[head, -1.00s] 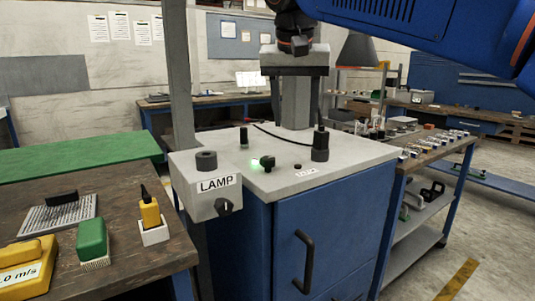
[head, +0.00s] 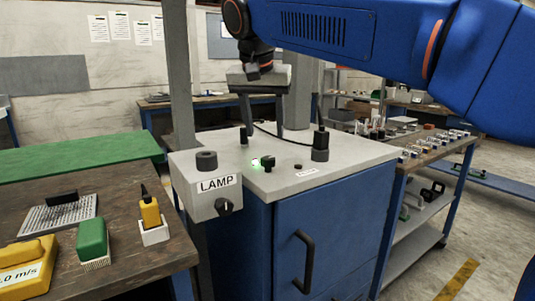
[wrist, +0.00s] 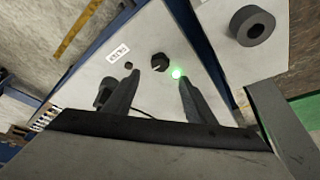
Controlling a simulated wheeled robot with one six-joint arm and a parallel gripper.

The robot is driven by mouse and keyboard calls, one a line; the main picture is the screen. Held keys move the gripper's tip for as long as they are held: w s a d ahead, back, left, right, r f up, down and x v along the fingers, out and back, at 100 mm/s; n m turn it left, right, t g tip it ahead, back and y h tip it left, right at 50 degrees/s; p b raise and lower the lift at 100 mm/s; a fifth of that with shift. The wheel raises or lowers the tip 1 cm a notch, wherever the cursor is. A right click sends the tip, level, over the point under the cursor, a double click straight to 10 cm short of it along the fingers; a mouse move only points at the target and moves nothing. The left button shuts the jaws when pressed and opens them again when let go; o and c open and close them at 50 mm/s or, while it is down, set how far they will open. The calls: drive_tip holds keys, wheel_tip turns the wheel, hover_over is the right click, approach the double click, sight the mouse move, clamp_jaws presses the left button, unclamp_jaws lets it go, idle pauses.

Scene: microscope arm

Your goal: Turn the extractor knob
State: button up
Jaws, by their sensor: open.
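A short black knob (head: 268,163) stands on the pale top of the blue cabinet, beside a glowing green light (head: 254,162). I take it for the extractor knob, though no readable label names it. In the wrist view the knob (wrist: 158,60) shows dark and faceted, just beyond the fingertips, with the green light (wrist: 177,73) to its right. My gripper (head: 264,136) is open and empty, pointing down above the cabinet top. Its two fingers (wrist: 158,82) are spread, with the knob between their lines in the wrist view. I see no contact.
A black post (head: 320,146) with a cable stands right of the knob. A small black button (head: 298,166) and a label plate (head: 307,172) lie nearer the right.

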sight(268, 158)
drive_tip(key=x, duration=0.9)
drive_tip(key=shift+s, duration=0.1)
drive_tip(key=c, duration=1)
